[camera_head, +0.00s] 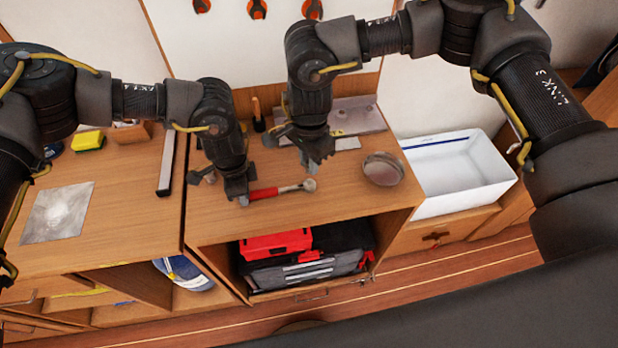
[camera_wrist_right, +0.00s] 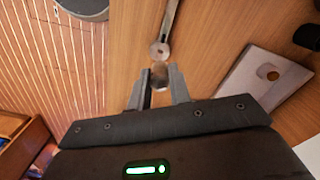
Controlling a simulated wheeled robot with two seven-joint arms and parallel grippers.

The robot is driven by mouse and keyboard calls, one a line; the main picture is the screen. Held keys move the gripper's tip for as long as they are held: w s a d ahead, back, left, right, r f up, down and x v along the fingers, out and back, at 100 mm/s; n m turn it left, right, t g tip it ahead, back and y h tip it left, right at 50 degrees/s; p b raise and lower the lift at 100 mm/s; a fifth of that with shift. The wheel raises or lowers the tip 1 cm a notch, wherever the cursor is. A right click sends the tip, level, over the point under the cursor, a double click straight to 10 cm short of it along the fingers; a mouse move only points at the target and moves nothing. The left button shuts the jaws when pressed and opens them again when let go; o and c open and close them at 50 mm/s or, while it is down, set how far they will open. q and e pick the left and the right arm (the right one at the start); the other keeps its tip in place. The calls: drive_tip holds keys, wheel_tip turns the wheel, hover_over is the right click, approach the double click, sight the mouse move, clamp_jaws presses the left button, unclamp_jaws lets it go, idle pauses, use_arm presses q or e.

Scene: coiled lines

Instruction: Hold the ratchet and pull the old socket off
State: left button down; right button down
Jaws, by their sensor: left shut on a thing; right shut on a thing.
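The ratchet (camera_head: 264,193) has a red handle and a metal head, and lies across the wooden bench top near its front. My left gripper (camera_head: 241,196) is shut on its handle end. The ratchet head also shows in the right wrist view (camera_wrist_right: 160,49), with a small dark spot at its centre. My right gripper (camera_head: 313,163) is above and just behind the head. In the wrist view its fingers are shut on the old socket (camera_wrist_right: 160,77), a small greyish piece. The socket looks apart from the head there. In the head view the fingers hide it.
A round metal dish (camera_head: 382,169) sits right of the ratchet. A grey metal plate (camera_head: 356,116) lies behind my right gripper. A white bin (camera_head: 425,206) stands to the right. Below, an open shelf holds a red-and-grey toolbox (camera_head: 300,271). The bench's front strip is clear.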

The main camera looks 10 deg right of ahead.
use_arm(q)
drive_tip(key=c, duration=1.1)
unclamp_jaws()
drive_tip(key=shift+c, duration=0.2)
wheel_tip(320, 180, up, 12)
